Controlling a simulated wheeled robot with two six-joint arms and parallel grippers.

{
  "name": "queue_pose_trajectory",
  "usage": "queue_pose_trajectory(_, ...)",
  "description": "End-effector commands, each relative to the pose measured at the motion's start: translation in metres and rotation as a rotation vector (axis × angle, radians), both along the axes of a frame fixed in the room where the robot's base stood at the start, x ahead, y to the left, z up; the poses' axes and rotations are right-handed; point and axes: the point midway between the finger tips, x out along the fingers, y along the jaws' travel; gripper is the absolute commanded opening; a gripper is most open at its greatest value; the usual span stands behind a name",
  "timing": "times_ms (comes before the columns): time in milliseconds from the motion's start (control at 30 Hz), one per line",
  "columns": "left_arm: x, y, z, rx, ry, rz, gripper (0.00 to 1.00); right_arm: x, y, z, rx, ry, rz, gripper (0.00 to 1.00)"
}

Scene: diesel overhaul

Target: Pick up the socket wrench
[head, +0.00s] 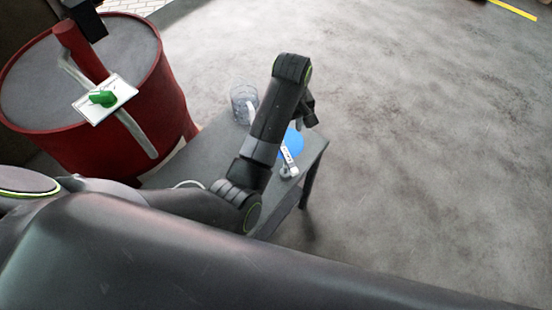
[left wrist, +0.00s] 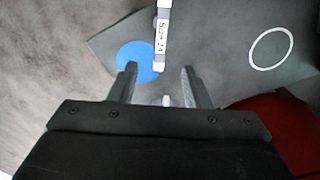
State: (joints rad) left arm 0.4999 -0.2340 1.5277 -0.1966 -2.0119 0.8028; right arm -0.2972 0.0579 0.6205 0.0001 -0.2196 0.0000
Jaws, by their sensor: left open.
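The socket wrench (head: 288,157) lies near the right end of the grey table (head: 212,150), partly over a blue disc (head: 294,140). It is a slim light tool with a white label and a rounded metal end. In the left wrist view the labelled wrench (left wrist: 163,38) comes down from the top edge, in line with the gap between my fingers. My left gripper (head: 308,112) is open above the table; its two fingers show apart in the left wrist view (left wrist: 160,84). A small light piece shows between them. I cannot tell how high they are. My right gripper is out of view.
A clear container (head: 241,100) stands at the table's back edge, partly behind my arm. A white ring (left wrist: 270,48) is on the tabletop. A red drum (head: 135,125) at left holds a white card (head: 88,108) with a green object (head: 104,98). The floor at right is clear.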

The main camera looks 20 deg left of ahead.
Motion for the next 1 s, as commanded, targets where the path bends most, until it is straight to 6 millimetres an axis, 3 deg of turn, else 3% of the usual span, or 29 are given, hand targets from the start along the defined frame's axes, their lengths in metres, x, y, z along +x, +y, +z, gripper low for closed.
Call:
queue_pose_trajectory(333, -0.001, 0.0, -0.053, -0.001, 0.001, -0.001, 0.44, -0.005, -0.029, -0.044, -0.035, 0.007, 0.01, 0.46)
queue_pose_trajectory(400, -0.001, 0.0, -0.06, 0.002, 0.006, -0.001, 0.44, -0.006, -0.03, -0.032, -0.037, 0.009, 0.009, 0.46)
queue_pose_trajectory(633, -0.001, 0.0, -0.104, 0.002, 0.004, -0.001, 0.44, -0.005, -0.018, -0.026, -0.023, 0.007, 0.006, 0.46)
queue_pose_trajectory(800, -0.001, 0.0, -0.118, 0.001, 0.001, 0.0, 0.44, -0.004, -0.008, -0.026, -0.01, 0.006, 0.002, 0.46)
queue_pose_trajectory(1000, -0.003, 0.003, -0.132, 0.001, 0.003, 0.0, 0.44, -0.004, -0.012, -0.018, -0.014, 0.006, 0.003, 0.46)
